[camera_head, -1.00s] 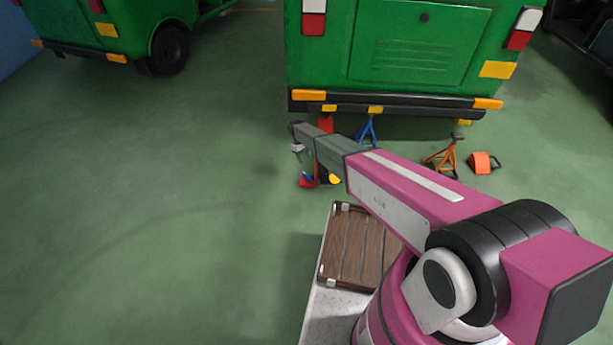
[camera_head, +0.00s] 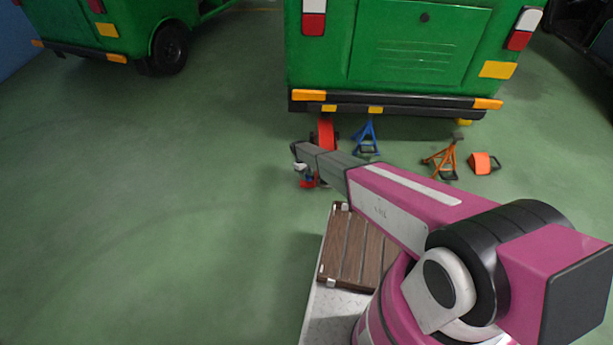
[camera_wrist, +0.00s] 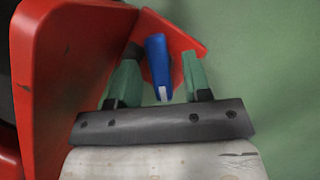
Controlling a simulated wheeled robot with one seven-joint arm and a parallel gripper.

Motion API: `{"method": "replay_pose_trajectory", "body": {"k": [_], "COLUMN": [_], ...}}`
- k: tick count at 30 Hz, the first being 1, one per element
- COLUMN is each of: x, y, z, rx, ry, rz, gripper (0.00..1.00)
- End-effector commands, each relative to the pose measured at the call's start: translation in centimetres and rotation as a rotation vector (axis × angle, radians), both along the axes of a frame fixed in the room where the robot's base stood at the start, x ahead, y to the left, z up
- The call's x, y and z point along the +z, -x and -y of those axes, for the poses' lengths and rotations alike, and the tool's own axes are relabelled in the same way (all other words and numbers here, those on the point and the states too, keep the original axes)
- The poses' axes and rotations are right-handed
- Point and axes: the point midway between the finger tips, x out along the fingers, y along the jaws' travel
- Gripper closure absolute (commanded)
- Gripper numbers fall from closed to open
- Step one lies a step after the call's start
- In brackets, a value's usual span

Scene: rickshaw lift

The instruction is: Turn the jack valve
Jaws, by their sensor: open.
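The red jack (camera_head: 326,131) stands on the floor under the green vehicle's rear bumper, partly hidden by my arm in the head view. In the wrist view its red body (camera_wrist: 65,75) fills the left side, with a red plate (camera_wrist: 187,38) at the top. The blue jack valve (camera_wrist: 157,62) shows between the two green fingers of my gripper (camera_wrist: 160,76). The fingers are apart, one on each side of the valve, with visible gaps. In the head view my gripper (camera_head: 302,172) is low beside the jack, small and partly hidden by my arm.
The green vehicle's rear bumper (camera_head: 390,104) hangs over the jack. A blue jack stand (camera_head: 366,138), an orange jack stand (camera_head: 443,160) and an orange wheel chock (camera_head: 482,163) are to the right. Green floor (camera_head: 150,220) at left is clear.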

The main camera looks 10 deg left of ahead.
Motion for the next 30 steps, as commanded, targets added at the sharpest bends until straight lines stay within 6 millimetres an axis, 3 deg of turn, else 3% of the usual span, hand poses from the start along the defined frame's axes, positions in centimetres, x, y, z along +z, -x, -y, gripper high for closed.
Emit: {"method": "replay_pose_trajectory", "body": {"k": [8, 12, 23, 30], "x": [-0.18, -0.17, -0.13, -0.09], "y": [0.03, 0.01, 0.01, 0.07], "z": [0.07, 0.07, 0.07, 0.07], "rx": [0.0, 0.0, 0.031, 0.16], "ry": [-0.001, 0.0, 0.0, 0.001], "rz": [0.001, 0.001, 0.002, 0.002], "gripper": [0.55, 1.0, 1.0, 1.0]}}
